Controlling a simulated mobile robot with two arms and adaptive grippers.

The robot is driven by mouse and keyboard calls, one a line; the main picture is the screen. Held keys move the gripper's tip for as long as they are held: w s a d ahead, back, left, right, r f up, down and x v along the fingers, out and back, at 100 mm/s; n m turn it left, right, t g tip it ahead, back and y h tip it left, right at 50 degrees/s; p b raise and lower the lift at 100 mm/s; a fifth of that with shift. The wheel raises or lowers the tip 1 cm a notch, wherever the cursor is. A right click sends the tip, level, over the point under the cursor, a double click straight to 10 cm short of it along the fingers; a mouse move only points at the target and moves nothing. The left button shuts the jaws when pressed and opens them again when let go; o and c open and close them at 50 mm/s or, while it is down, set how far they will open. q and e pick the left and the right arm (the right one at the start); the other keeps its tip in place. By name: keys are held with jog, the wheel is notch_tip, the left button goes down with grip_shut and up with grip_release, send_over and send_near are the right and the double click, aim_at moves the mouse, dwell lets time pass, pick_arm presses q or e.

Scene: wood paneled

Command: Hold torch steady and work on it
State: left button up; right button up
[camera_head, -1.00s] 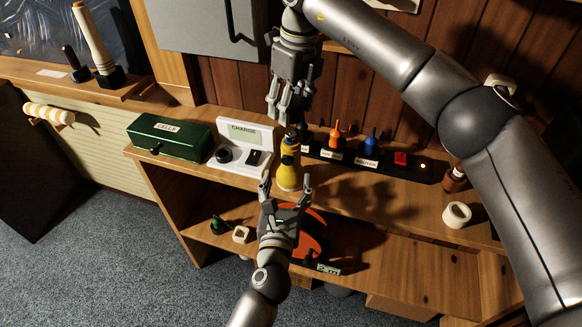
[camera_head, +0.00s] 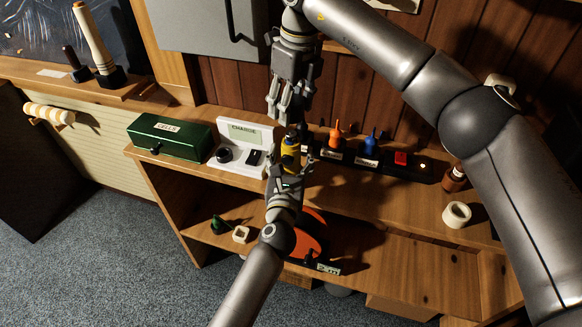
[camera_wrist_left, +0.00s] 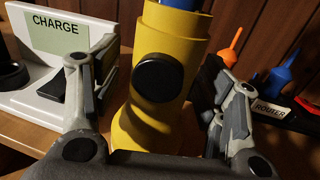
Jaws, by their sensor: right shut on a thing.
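The yellow torch (camera_head: 290,150) stands upright on the bench beside the charger. Its black round button (camera_wrist_left: 158,77) faces my left wrist camera. A blue piece (camera_wrist_left: 182,3) shows in its top end. My left gripper (camera_head: 288,168) is open, its fingers on either side of the torch; a gap shows at the left finger in the wrist view, and contact at the right finger is unclear. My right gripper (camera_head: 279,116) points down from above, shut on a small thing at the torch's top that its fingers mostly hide.
The white charger (camera_head: 238,147) and green CELLS box (camera_head: 170,138) stand to the left. A black rack (camera_head: 385,168) with orange and blue items and a red block is to the right. A cream ring (camera_head: 456,214) lies far right. An orange disc (camera_head: 312,232) is on the lower shelf.

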aim_at(291, 133)
pick_arm(q)
grip_shut()
pick_arm(e)
jog(key=shift+f, duration=2.45)
jog(key=shift+f, duration=0.1)
jog(key=shift+f, duration=0.8)
jog(key=shift+f, duration=0.6)
